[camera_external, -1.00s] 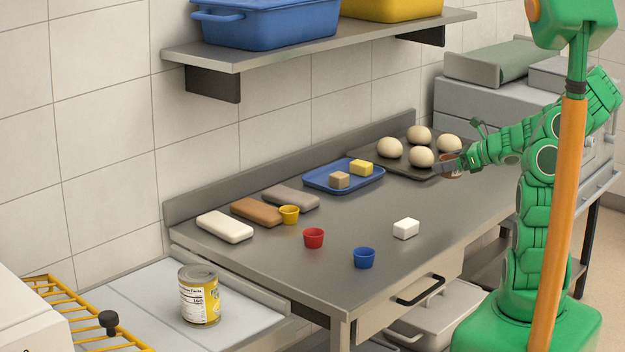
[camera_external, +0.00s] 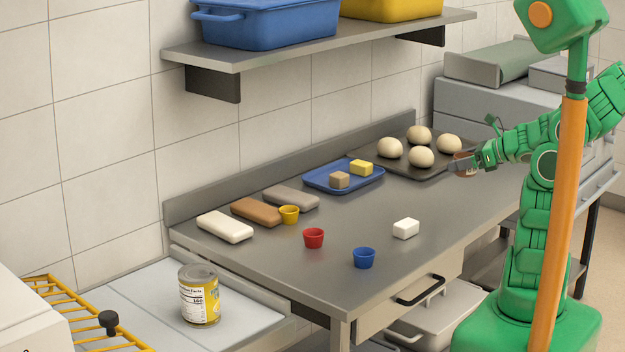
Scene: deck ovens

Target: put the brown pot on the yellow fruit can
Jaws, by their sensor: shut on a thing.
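The brown pot (camera_external: 460,157) is a small reddish-brown cup at the right end of the metal table, by the dark baking tray. My gripper (camera_external: 464,166) is shut on it and partly hides it. I cannot tell how far the pot is above the table. The yellow fruit can (camera_external: 211,297) stands upright at the lower left, on a pale lower surface. It has a metal top and a yellow and white label. It is far from my gripper, and its top is bare.
Several dough balls (camera_external: 421,157) lie on the baking tray (camera_external: 375,163). A blue tray (camera_external: 318,182) holds two small blocks. Yellow (camera_external: 289,215), red (camera_external: 313,238) and blue (camera_external: 364,258) cups and a white block (camera_external: 406,228) stand on the table. A shelf (camera_external: 300,52) hangs above.

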